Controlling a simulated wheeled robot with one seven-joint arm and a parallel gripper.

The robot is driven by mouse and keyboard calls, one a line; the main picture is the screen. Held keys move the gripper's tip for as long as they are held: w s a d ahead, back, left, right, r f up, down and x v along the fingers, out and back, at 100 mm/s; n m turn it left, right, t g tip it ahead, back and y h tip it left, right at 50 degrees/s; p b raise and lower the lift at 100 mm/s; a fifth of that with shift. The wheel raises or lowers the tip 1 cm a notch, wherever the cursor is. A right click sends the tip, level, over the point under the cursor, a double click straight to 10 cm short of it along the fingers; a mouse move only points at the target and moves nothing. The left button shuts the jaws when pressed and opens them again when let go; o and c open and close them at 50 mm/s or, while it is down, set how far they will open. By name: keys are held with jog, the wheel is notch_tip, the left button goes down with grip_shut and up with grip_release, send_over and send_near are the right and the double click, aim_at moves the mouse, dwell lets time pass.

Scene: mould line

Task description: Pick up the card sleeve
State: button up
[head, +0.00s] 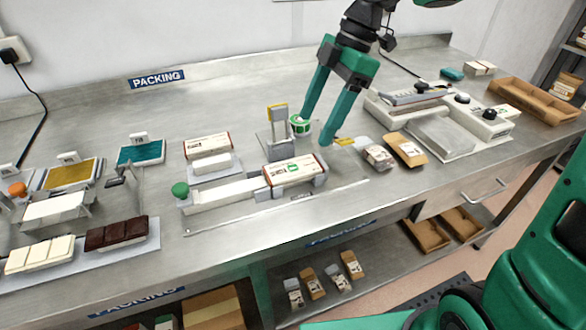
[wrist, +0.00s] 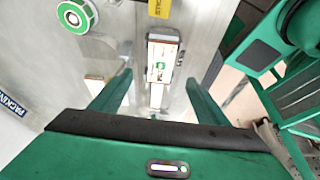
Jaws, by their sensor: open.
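A white printed card sleeve (head: 295,170) with dark red ends and a green mark sits in a grey holder at the right end of a metal track. In the wrist view the sleeve (wrist: 162,62) lies ahead of the fingertips, in line with the gap between them. A similar white and red sleeve or box (head: 207,145) lies behind the track, to the left. My gripper (head: 314,127) is open and empty, fingers pointing down, just behind and above the sleeve in the holder. It also shows in the wrist view (wrist: 158,78), apart from the sleeve.
A green and white roll (head: 300,125) on a stand is close by my left finger. A green knob (head: 180,190) marks the track's left end. Packets (head: 407,149) lie to the right, before a sealing machine (head: 440,135). Chocolate bars (head: 117,234) lie front left. The back bench is mostly clear.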

aim_at(293, 167)
jog(key=shift+n, duration=0.3)
jog(key=x, duration=0.4)
jog(key=shift+a, duration=0.4)
jog(key=shift+x, duration=3.35)
jog(key=shift+s+d, duration=0.1)
jog(key=shift+d, duration=0.05)
jog(key=c, duration=1.1)
jog(key=shift+r, duration=0.15)
